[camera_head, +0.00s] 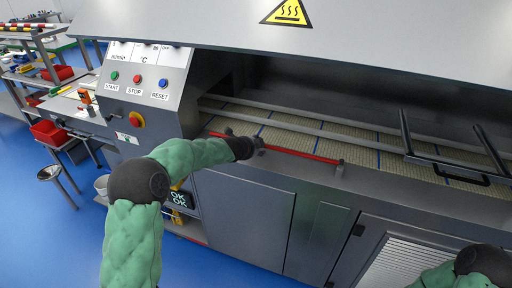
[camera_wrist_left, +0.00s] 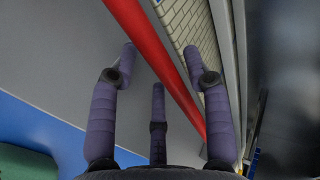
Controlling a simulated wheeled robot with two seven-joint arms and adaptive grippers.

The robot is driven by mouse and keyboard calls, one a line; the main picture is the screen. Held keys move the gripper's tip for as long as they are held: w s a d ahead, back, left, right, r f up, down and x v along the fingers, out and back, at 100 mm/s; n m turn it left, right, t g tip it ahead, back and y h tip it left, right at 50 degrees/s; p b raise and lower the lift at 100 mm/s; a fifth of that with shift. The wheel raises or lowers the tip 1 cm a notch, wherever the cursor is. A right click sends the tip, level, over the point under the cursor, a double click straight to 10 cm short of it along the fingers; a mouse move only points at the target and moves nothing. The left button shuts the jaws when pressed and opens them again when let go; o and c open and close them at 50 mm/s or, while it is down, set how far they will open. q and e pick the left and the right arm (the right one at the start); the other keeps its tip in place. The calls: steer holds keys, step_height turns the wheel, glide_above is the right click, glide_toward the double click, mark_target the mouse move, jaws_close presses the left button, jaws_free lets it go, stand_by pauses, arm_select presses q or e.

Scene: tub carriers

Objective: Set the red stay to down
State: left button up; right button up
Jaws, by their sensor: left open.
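The red stay (camera_head: 300,154) is a thin red bar lying along the front ledge of the grey machine, its right end at a small grey bracket (camera_head: 340,168). In the left wrist view the red stay (camera_wrist_left: 163,55) runs diagonally across the picture, between my right-hand finger and the other two. My left gripper (camera_head: 238,143) is at the stay's left part, which its hand and wrist partly hide. In the wrist view the left gripper (camera_wrist_left: 160,65) has its fingers spread apart; I cannot tell whether any finger touches the bar. My right gripper is out of view.
A conveyor mesh belt (camera_head: 290,136) with blue lines runs behind the stay under a raised grey hood (camera_head: 350,50). A black bar handle (camera_head: 445,163) stands at right. A button panel (camera_head: 140,78) is at left. Shelves with red bins (camera_head: 50,132) stand further left.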

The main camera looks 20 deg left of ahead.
arm_select(q)
steer(key=v, duration=1.2)
stand_by(0.4)
